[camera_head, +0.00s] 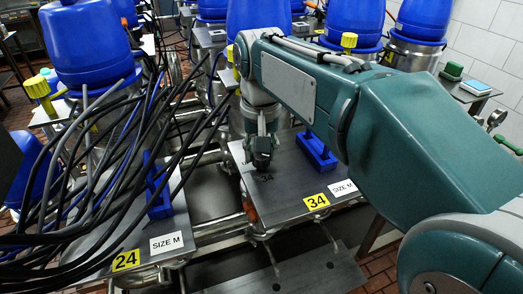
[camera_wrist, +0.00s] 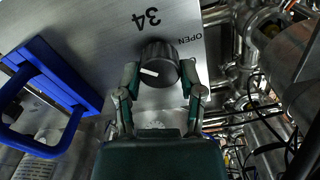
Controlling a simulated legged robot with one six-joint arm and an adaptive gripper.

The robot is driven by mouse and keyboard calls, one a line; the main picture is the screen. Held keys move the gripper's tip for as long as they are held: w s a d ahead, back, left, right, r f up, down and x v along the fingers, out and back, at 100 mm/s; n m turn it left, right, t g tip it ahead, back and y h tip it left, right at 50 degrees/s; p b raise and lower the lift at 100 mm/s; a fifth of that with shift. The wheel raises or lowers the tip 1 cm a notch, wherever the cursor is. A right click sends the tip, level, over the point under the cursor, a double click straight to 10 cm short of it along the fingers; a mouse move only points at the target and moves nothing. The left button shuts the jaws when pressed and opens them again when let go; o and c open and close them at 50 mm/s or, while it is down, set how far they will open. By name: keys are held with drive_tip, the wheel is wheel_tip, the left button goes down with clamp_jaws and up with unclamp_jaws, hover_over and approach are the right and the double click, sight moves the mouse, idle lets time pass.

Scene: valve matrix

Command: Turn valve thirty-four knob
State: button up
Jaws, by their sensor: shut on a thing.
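The valve thirty-four knob (camera_wrist: 159,64) is black and round with a white pointer mark, set on a grey metal plate (camera_wrist: 85,25). In the wrist view the plate reads "34" and "OPEN", both upside down, and the white mark points left. My gripper (camera_wrist: 160,75) has one finger on each side of the knob and is shut on it. In the head view my gripper (camera_head: 262,160) reaches down to the plate marked with a yellow "34" label (camera_head: 316,201). The knob is mostly hidden there by the fingers.
A blue handle (camera_head: 317,150) stands on the plate close to my gripper, and it also shows in the wrist view (camera_wrist: 50,85). Black cables (camera_head: 95,170) hang over the neighbouring plate with the "24" label (camera_head: 126,260). Blue valve heads (camera_head: 85,40) and pipes crowd around.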

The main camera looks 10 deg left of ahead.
drive_tip(key=n, duration=0.5)
drive_tip(key=shift+a+f, duration=0.1)
drive_tip(key=shift+f, duration=0.05)
drive_tip(key=shift+s+n, duration=0.1)
drive_tip(key=shift+n, duration=2.4)
drive_tip(key=o, duration=1.2)
drive_tip(key=shift+a, duration=0.1)
drive_tip(key=shift+c, duration=0.2)
wheel_tip(320, 180, up, 12)
